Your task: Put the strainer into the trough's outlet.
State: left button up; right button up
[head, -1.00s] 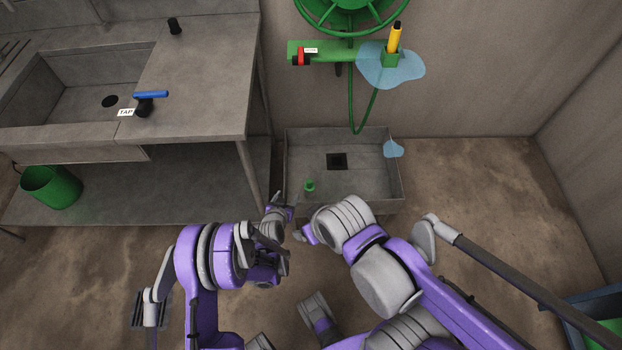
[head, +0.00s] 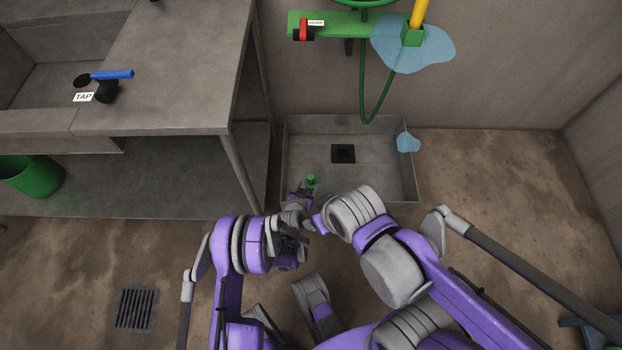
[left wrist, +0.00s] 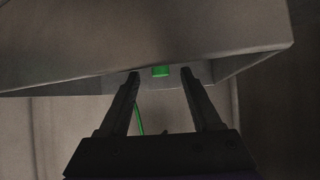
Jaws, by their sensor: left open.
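The grey trough (head: 405,192) stands on the floor against the back wall. Its outlet (head: 343,153) is a dark square hole in its floor. A small green piece, which I take for the strainer (head: 311,180), is near the trough's front left, apart from the outlet. My left gripper (head: 301,192) is at the trough's front edge, close to the green piece.
A steel sink bench (head: 175,75) with a blue-handled tap (head: 110,75) stands left of the trough. A green bucket (head: 35,177) is under it. A green hose (head: 364,100) hangs above the trough. A floor grate (head: 136,310) lies at front left. The floor right of the trough is clear.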

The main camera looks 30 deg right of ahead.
aim_at(310, 182)
pick_arm(q)
jog(key=b+x, duration=0.2)
jog(key=x, duration=0.3)
jog(key=shift+s+a+f, duration=0.1)
jog(key=shift+s, duration=0.05)
jog(key=shift+b+x, duration=0.6)
jog(key=shift+x, duration=0.2)
jog(key=shift+b, duration=0.35)
jog(key=shift+c, duration=0.2)
grip_shut()
dwell(0.7)
